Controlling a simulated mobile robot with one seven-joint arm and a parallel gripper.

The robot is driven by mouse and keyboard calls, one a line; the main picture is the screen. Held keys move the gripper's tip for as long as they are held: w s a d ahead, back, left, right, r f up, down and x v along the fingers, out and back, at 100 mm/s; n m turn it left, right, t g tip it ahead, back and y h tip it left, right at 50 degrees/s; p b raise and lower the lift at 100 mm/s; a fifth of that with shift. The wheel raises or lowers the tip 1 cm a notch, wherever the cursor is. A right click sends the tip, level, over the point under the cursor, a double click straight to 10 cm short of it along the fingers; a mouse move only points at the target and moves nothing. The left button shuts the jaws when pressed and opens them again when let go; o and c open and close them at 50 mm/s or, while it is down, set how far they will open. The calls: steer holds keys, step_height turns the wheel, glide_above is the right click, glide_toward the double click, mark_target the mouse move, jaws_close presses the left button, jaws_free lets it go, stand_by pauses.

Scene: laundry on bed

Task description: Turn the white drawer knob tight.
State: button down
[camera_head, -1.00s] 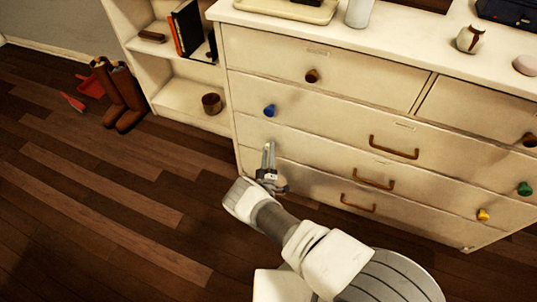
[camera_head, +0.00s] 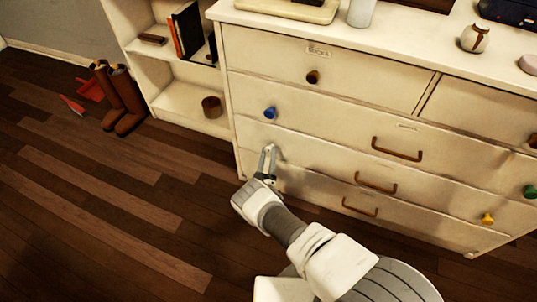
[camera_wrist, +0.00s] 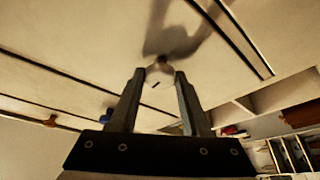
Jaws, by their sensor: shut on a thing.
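The white drawer knob (camera_wrist: 158,74) shows in the wrist view between the fingertips of my gripper (camera_wrist: 159,80), in front of the cream drawer face. It has a small dark mark on its end. The jaws are shut on it, one finger on each side. In the head view my gripper (camera_head: 269,149) reaches the left part of a lower drawer of the cream dresser (camera_head: 330,134). The knob cannot be made out clearly there. How tight it sits cannot be seen.
A blue knob (camera_head: 271,113) sits just above my gripper, and a brown knob (camera_head: 313,77) higher up. Brown bar handles (camera_head: 376,183) are to the right, with yellow (camera_head: 488,219) and green knobs beyond. Open shelves (camera_head: 185,97) stand left.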

mark_target(304, 132)
steer(key=shift+c, duration=1.9)
jaws_free()
steer(key=shift+r, duration=0.1)
step_height(304, 132, up, 5)
steer(key=p, duration=0.3)
steer(key=s+d+r+p, duration=0.1)
steer(key=d+r+p, duration=0.1)
steer(key=d, duration=0.1)
steer(key=s+d+r+p, duration=0.1)
steer(key=d+r+p, duration=0.1)
steer(key=d, duration=0.2)
steer(key=s+d+r+p, duration=0.1)
steer(key=d+r+p, duration=0.1)
steer(key=d, duration=0.2)
steer(key=shift+d, duration=0.1)
